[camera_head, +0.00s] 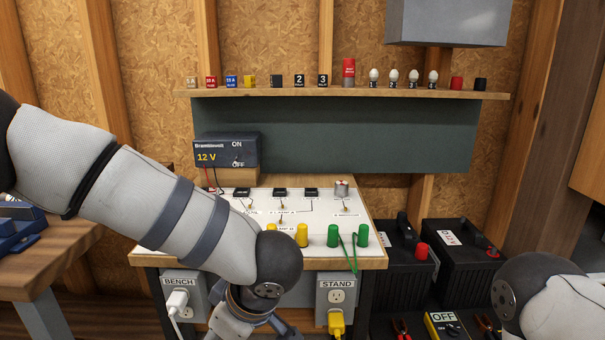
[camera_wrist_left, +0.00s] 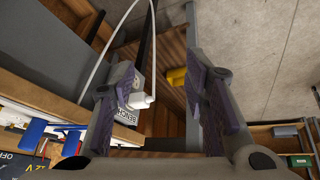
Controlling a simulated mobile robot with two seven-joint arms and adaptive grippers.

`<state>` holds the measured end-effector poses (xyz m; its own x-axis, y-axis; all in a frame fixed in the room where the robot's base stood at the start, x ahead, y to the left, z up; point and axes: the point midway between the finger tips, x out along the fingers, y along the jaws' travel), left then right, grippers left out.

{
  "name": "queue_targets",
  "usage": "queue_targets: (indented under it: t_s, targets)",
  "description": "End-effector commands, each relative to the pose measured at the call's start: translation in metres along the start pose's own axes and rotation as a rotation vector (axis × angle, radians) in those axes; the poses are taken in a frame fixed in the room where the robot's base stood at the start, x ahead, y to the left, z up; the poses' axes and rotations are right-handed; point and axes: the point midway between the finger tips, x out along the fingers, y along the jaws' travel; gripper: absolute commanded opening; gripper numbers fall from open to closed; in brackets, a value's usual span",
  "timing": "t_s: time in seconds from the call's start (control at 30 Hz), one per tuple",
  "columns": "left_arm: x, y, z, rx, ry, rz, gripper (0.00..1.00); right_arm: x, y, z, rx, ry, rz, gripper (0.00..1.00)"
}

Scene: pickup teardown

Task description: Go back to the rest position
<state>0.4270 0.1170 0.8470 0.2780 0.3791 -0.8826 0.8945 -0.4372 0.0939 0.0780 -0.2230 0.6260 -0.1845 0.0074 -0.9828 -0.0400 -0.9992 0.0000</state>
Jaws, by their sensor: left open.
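My left arm comes in from the left and crosses in front of the workbench. Its wrist bends down at the bottom middle of the head view, and the fingertips are hidden below the edge there. In the left wrist view my left gripper (camera_wrist_left: 160,82) is open, with its purple-padded fingers wide apart and nothing held between them. The white plug (camera_wrist_left: 140,101) at the BENCH outlet shows beyond the fingers, apart from them. Part of my right arm shows at the lower right of the head view. My right gripper is out of view.
The wooden bench (camera_head: 375,262) carries a white switch panel (camera_head: 315,222) with yellow and green posts, close behind my left arm. A BENCH outlet (camera_head: 182,300) and a STAND outlet (camera_head: 336,296) hang below its front edge. Black batteries (camera_head: 460,265) stand to the right.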

Motion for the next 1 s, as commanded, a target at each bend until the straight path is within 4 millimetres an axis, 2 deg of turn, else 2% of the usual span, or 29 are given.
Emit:
queue_targets:
  t_s: [0.03,0.1,0.17,0.23,0.27,0.3,0.37,0.4,0.5,0.53,0.6,0.7,1.0]
  targets:
    - [0.038,-0.017,0.003,0.088,0.047,0.021,0.42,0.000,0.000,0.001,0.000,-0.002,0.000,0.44]
    - [0.091,-0.046,0.013,0.255,0.080,0.079,0.42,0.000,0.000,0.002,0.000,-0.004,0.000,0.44]
    - [0.127,-0.081,0.031,0.415,0.053,0.122,0.42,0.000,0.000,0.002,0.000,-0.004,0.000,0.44]
    - [0.155,-0.129,0.056,0.588,-0.029,0.151,0.42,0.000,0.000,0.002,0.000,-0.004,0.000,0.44]
    - [0.162,-0.151,0.068,0.655,-0.075,0.156,0.42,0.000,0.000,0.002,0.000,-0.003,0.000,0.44]
    - [0.169,-0.183,0.082,0.737,-0.143,0.157,0.42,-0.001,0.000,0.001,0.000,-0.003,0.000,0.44]
    - [0.172,-0.230,0.100,0.844,-0.254,0.148,0.42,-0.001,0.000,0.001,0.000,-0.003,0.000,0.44]
    - [0.170,-0.260,0.110,0.903,-0.326,0.138,0.42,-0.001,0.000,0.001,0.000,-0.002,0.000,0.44]
    - [0.158,-0.323,0.127,1.011,-0.489,0.106,0.42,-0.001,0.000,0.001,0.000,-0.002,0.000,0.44]
    - [0.154,-0.337,0.130,1.034,-0.527,0.098,0.42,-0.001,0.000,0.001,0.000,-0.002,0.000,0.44]
    - [0.145,-0.362,0.134,1.070,-0.598,0.081,0.42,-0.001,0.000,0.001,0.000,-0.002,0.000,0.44]
    - [0.137,-0.380,0.137,1.095,-0.650,0.070,0.42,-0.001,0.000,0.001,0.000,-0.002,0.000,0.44]
    - [0.137,-0.381,0.137,1.099,-0.656,0.072,0.42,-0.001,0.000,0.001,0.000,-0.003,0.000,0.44]
